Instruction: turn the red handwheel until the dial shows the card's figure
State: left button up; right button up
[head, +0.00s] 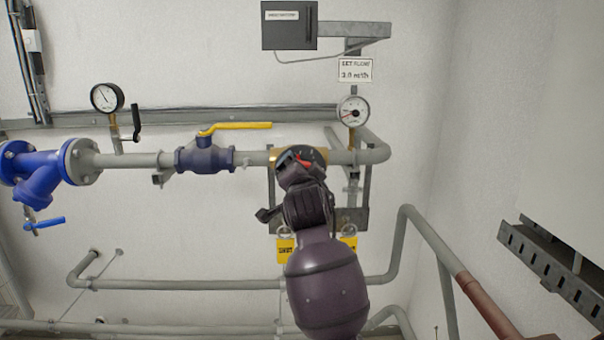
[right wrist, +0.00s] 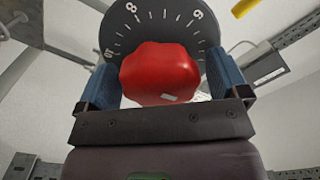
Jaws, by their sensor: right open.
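The red handwheel (right wrist: 160,72) fills the space between the two blue fingers of my right gripper (right wrist: 164,80) in the right wrist view. The fingers stand open, one on each side of it; I cannot tell if they touch it. In the head view my right gripper (head: 293,160) covers most of the handwheel, with only a bit of red (head: 304,162) showing. The white round dial (head: 352,111) sits above the pipe to the right; its needle reading is too small to tell. The card (head: 355,70) above it reads "SET FLOW 3.0 m³/h". My left gripper is not in view.
A dark scale disc (right wrist: 165,22) with numbers lies behind the handwheel. A blue valve with a yellow lever (head: 235,127) and another gauge (head: 107,97) are on the pipe to the left. A yellow tag (head: 286,250) hangs below. A grey box (head: 289,25) is above.

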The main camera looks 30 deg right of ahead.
jog(key=c, duration=0.9)
jog(key=shift+n, duration=0.3)
jog(key=n, duration=0.4)
jog(key=shift+a, duration=0.1)
jog(key=n, duration=0.5)
jog(key=shift+n, duration=0.4)
jog(key=n, duration=0.5)
jog(key=shift+w+a, duration=0.1)
jog(key=shift+n, duration=2.3)
